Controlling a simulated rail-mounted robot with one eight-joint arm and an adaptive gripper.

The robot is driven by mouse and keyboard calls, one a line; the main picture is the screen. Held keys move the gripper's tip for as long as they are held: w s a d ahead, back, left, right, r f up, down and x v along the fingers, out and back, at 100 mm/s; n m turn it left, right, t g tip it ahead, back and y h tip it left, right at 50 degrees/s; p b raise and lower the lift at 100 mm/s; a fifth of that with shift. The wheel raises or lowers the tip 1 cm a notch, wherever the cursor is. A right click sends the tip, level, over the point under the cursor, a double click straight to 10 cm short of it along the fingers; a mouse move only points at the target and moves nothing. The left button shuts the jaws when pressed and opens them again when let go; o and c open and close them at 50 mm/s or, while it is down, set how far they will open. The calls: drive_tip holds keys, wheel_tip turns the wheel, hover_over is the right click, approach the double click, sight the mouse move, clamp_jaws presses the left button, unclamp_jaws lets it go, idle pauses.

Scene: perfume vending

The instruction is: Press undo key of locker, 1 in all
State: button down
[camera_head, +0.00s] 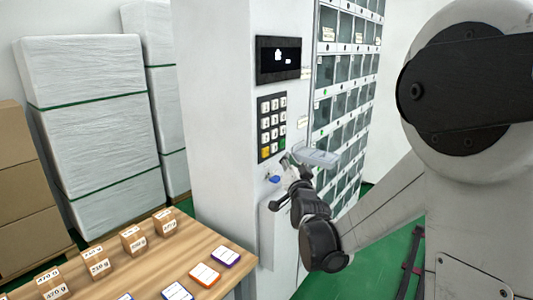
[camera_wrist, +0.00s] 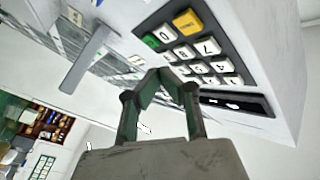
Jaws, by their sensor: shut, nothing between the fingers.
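The locker's keypad (camera_head: 272,125) is a dark panel on the white front face, with several white number keys. A yellow key (camera_head: 265,153) sits at its lower left and a green key (camera_head: 282,143) at its lower right. In the wrist view the keypad appears turned over, with the yellow key (camera_wrist: 188,21) at the top and the green key (camera_wrist: 151,40) beside the 0 key. Their labels are too small to read. My gripper (camera_head: 289,162) is shut and empty, just below the keypad's lower right.
A dark display (camera_head: 278,60) is above the keypad. Glass-fronted compartments (camera_head: 345,80) lie to the right. A pale handle-like part (camera_head: 320,157) sticks out beside my gripper, and a small blue part (camera_head: 273,179) is below. A wooden table (camera_head: 130,268) with boxes stands at lower left.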

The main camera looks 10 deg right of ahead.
drive_tip(key=shift+w+a, duration=1.75)
drive_tip(key=shift+w, duration=0.15)
drive_tip(key=shift+w+a+b, duration=0.3)
drive_tip(key=shift+w+a, duration=0.25)
drive_tip(key=shift+w, duration=0.05)
idle(1.1)
idle(0.3)
drive_tip(key=shift+s+d, duration=0.55)
drive_tip(key=shift+s, duration=0.05)
drive_tip(key=s+d, duration=0.1)
drive_tip(key=s, duration=0.1)
drive_tip(key=s+d+b, duration=0.1)
drive_tip(key=d, duration=0.1)
drive_tip(key=shift+s+d, duration=0.2)
drive_tip(key=shift+s, duration=0.15)
